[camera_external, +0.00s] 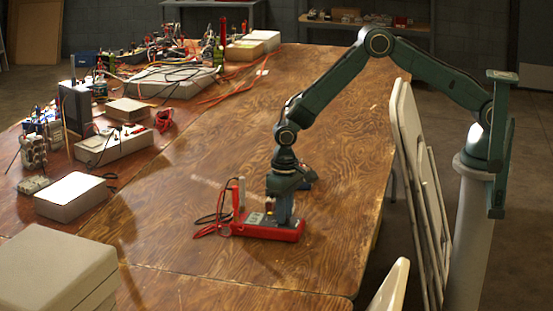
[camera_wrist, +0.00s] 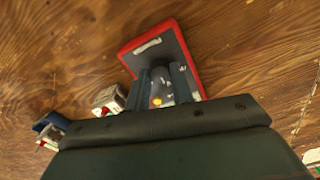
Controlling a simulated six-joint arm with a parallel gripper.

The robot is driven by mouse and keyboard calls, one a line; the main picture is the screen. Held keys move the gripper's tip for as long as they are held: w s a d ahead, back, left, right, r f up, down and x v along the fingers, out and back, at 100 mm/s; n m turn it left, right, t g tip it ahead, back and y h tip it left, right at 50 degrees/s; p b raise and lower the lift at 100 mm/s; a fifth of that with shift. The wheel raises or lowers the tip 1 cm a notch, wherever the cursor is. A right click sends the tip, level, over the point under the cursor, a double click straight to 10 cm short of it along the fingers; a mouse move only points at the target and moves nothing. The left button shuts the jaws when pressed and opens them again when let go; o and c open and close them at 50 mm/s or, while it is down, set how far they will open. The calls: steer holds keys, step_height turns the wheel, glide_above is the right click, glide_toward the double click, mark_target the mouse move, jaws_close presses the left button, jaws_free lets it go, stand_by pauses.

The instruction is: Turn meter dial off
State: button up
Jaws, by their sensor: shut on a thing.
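The meter is a red-rimmed box with a dark grey face (camera_external: 264,232) lying flat on the wooden table. My gripper (camera_external: 281,212) points straight down over the meter's face. In the wrist view the meter (camera_wrist: 189,62) lies under my gripper (camera_wrist: 166,82), whose two fingers are close on either side of the dial area. The dial itself is mostly hidden between the fingers; a small yellow spot shows there. My gripper is shut on the dial.
Boxes, cables and electronics crowd the left side, with a white box (camera_external: 74,195) nearest. Folding chairs (camera_external: 415,160) lean against the table's right edge.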

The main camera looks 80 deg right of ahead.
steer(key=shift+n, duration=0.5)
jaws_close()
steer(key=n, duration=1.1)
steer(key=o, duration=1)
jaws_free()
steer(key=shift+r, duration=0.15)
